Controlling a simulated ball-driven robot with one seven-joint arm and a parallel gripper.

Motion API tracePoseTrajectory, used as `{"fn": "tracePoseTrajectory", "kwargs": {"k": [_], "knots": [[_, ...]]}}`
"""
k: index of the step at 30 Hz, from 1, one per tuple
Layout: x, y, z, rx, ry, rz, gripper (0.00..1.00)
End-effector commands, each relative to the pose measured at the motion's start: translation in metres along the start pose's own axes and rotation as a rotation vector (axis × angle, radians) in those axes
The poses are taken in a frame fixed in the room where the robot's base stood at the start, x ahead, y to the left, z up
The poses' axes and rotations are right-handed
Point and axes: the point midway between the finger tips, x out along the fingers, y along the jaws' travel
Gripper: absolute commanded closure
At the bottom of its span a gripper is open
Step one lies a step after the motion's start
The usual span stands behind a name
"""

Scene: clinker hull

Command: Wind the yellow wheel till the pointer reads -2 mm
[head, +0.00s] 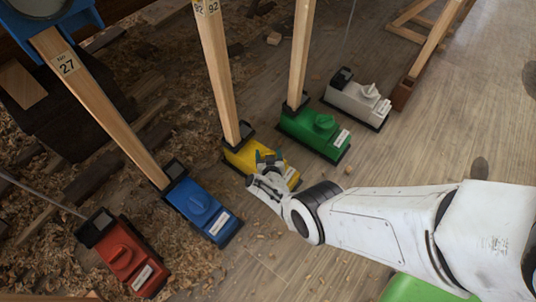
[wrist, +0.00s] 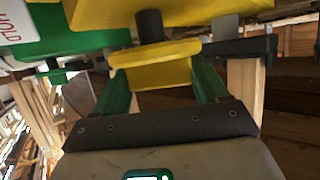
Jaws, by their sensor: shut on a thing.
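The yellow jack unit (head: 240,158) stands on the floor at the foot of a wooden post (head: 218,75) with a tag that seems to read 92. My gripper (head: 270,168) is at its top and hides its wheel in the head view. In the wrist view, the yellow wheel (wrist: 152,72) sits on a dark shaft below the yellow body (wrist: 200,12). The green fingers of my gripper (wrist: 162,82) are on either side of the wheel, shut on it. I can make out no pointer or scale reading for the yellow unit.
A blue unit (head: 200,208) and a red unit (head: 125,255) stand to the left, a green unit (head: 315,130) and a white unit (head: 358,97) to the right. Wooden posts rise close to the arm. Shavings litter the floor at left; boards at right are clearer.

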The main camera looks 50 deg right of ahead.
Motion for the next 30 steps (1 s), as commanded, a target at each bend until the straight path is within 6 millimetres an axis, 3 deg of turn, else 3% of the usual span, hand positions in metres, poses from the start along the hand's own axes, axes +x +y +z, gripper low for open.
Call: {"fn": "tracePoseTrajectory", "kwargs": {"k": [30], "knots": [[0.0004, 0.0021, -0.0022, 0.076, 0.007, 0.184, 0.57]]}}
